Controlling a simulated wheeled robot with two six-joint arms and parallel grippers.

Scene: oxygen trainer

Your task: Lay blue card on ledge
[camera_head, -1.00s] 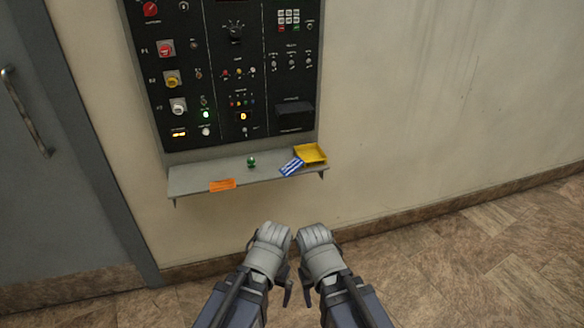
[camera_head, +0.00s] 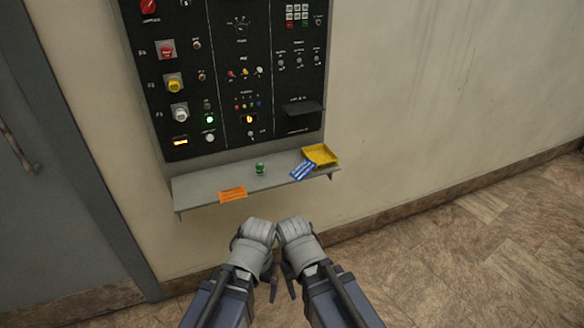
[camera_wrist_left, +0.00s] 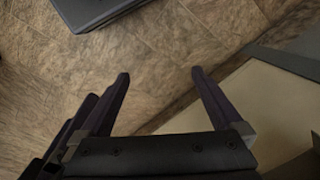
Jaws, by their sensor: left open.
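The blue card (camera_head: 304,171) has white markings. It is at the right end of the grey ledge (camera_head: 205,187) under the control panel, against or overlapping the front left corner of a yellow tray (camera_head: 321,154). My left gripper (camera_head: 257,233) is below and in front of the ledge, apart from the card. In the left wrist view its two fingers are spread with nothing between them (camera_wrist_left: 160,73). My right gripper (camera_head: 297,232) is close beside the left one; its fingers do not show clearly.
An orange card (camera_head: 232,194) lies at the ledge's front edge, and a small green object (camera_head: 260,168) stands mid-ledge. The black panel (camera_head: 228,100) with knobs and lights rises above. A grey door (camera_head: 45,190) is at left. The floor at right is clear.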

